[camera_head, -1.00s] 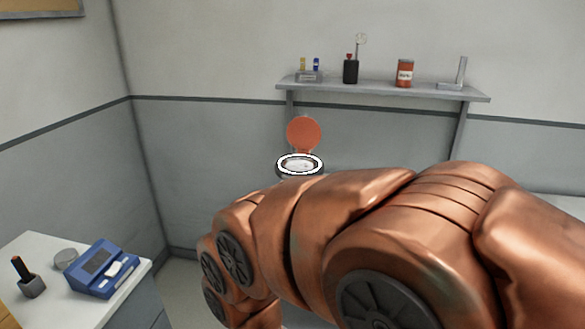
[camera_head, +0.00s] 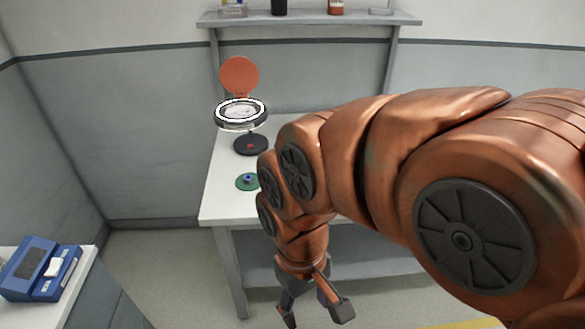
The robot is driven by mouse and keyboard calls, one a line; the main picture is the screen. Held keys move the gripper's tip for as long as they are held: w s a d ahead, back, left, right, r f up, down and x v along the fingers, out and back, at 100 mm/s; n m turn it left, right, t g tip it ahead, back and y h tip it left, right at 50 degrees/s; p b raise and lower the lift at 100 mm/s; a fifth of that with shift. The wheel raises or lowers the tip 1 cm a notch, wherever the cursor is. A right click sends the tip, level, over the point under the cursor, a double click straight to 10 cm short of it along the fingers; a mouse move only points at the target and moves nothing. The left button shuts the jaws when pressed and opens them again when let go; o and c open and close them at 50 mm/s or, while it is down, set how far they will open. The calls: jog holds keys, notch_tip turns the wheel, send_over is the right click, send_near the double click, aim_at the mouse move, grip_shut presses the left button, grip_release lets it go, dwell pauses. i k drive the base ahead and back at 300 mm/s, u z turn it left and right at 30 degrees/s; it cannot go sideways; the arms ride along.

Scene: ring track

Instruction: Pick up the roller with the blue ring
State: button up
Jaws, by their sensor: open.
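No roller with a blue ring can be made out for sure. A small green disc with a blue piece on top (camera_head: 248,181) lies near the front left of the white table (camera_head: 222,203). A small stand (camera_head: 233,11) with yellow and blue bits is on the wall shelf, cut off by the top edge. My gripper (camera_head: 316,313) hangs low in front of the table, pointing down. Its fingers are apart with nothing between them. It is below and right of the green disc. My arm hides much of the table's middle and right.
A ring-lit magnifier (camera_head: 240,113) with a raised orange cover (camera_head: 239,75) stands on a dark base (camera_head: 251,145) behind the green disc. A blue device (camera_head: 32,268) sits on a cabinet at lower left. The shelf (camera_head: 310,19) also holds a red-orange jar (camera_head: 336,6).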

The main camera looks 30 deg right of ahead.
aim_at(247, 179)
jog(key=z, duration=0.35)
jog(key=k, duration=1.25)
jog(key=u, duration=0.95)
jog(key=i, duration=1.55)
jog(key=z, duration=0.3)
